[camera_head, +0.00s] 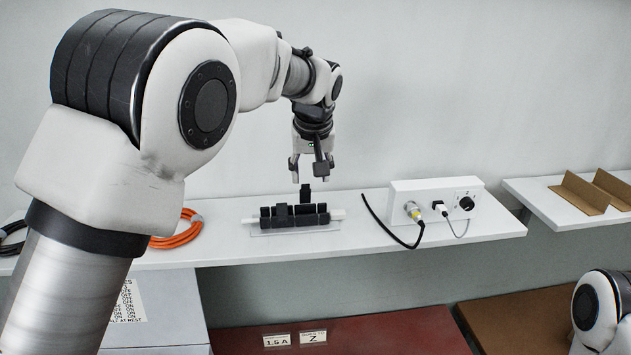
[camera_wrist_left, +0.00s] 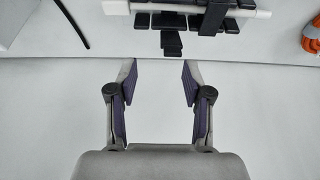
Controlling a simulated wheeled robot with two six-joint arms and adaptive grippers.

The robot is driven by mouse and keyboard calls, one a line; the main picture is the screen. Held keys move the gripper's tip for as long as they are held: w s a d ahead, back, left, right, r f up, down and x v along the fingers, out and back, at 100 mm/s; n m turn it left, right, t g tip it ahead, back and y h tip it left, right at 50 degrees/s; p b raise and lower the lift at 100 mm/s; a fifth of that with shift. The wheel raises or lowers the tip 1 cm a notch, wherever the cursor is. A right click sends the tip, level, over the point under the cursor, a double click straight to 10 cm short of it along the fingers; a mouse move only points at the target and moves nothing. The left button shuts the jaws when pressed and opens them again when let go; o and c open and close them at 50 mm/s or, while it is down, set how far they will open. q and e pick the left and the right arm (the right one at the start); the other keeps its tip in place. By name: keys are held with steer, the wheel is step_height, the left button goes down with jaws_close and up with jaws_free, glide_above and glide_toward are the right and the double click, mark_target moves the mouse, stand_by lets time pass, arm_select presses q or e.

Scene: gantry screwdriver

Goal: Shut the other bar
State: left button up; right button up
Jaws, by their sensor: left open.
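A fixture with a white rod (camera_head: 250,220) and several black blocks (camera_head: 294,220) sits on a clear base on the white shelf. One black tab (camera_head: 305,192) stands up above the blocks, just below my left gripper (camera_head: 310,174). In the left wrist view the fixture's rod (camera_wrist_left: 118,7) runs along the top edge, and a black T-shaped piece (camera_wrist_left: 172,42) juts toward the gap between my open, empty left fingers (camera_wrist_left: 161,72). The fingers are apart from it. I cannot tell which piece is the bar. My right gripper is out of view.
Right of the fixture is a white box (camera_head: 436,199) with connectors, a knob and a black cable (camera_head: 385,226). An orange cable coil (camera_head: 178,232) lies to the left. Brown angled trays (camera_head: 580,193) sit on a separate shelf at right. The wall is behind.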

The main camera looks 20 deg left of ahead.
mark_target(306, 196)
arm_select(q)
steer(key=shift+s+a+f+p, duration=0.25)
steer(key=shift+s+f+p, duration=0.25)
steer(key=shift+s+f, duration=0.15)
steer(key=shift+s+a+f+p, duration=0.25)
steer(key=shift+s+f+p, duration=0.25)
steer(key=shift+s, duration=0.1)
steer(key=w+f, duration=0.3)
steer(key=shift+a+f, duration=0.1)
steer(key=shift+f, duration=0.05)
steer(key=shift+w+f, duration=0.1)
steer(key=shift+w, duration=0.05)
steer(key=shift+s+r, duration=0.45)
steer(key=shift+s, duration=0.2)
jaws_close()
steer(key=shift+f, duration=0.1)
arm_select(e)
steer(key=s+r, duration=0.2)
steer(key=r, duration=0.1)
